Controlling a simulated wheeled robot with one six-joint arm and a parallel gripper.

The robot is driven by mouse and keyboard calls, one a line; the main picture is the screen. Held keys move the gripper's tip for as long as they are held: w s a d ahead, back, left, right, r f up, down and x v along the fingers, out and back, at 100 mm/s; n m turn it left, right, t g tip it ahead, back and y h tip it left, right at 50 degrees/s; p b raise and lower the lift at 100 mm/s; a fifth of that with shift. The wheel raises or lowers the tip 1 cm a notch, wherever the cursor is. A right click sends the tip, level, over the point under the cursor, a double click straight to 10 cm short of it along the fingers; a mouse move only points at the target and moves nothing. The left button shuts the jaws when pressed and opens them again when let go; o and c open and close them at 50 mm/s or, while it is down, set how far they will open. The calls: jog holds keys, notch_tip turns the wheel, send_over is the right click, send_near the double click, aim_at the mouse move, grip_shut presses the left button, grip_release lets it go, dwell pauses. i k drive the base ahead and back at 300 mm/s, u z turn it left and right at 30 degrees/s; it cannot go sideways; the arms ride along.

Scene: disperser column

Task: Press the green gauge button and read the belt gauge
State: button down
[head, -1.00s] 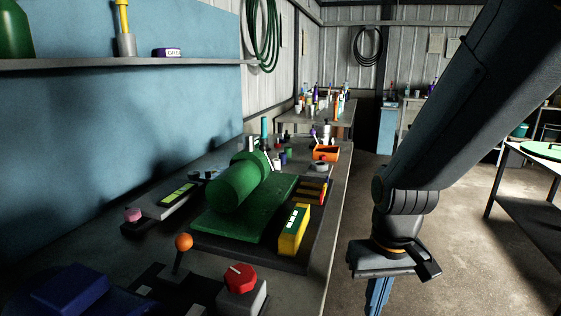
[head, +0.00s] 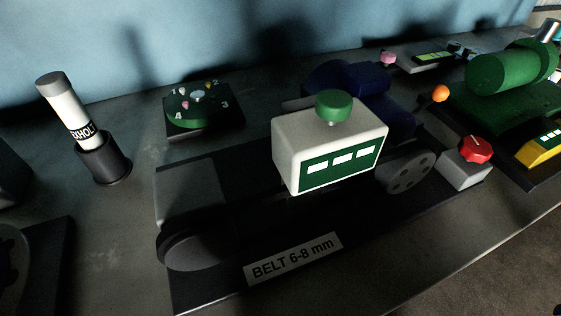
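The belt gauge (head: 318,143) is a cream box in the middle of the head view, over the dark belt rig. The green gauge button (head: 333,105) is a round knob on a short stem on its top. The gauge's green front display (head: 340,166) shows three white bars and no digits. A label reading "BELT 6-8 mm" (head: 293,259) lies on the rig's front edge. A spoked wheel (head: 407,173) is at the rig's right end, with a grey block above a dark roller at its left end. My gripper is not in view now.
A red knob on a grey box (head: 466,170) stands close right of the rig. Behind are a blue motor (head: 345,77) and a green numbered dial (head: 200,103). A labelled white cylinder in a black holder (head: 68,112) stands left. Green machinery (head: 505,73) is at far right.

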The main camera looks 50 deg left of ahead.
aim_at(333, 106)
jog(key=k, duration=0.75)
jog(key=z, duration=1.7)
jog(key=i, duration=0.95)
jog(key=u, duration=4.1)
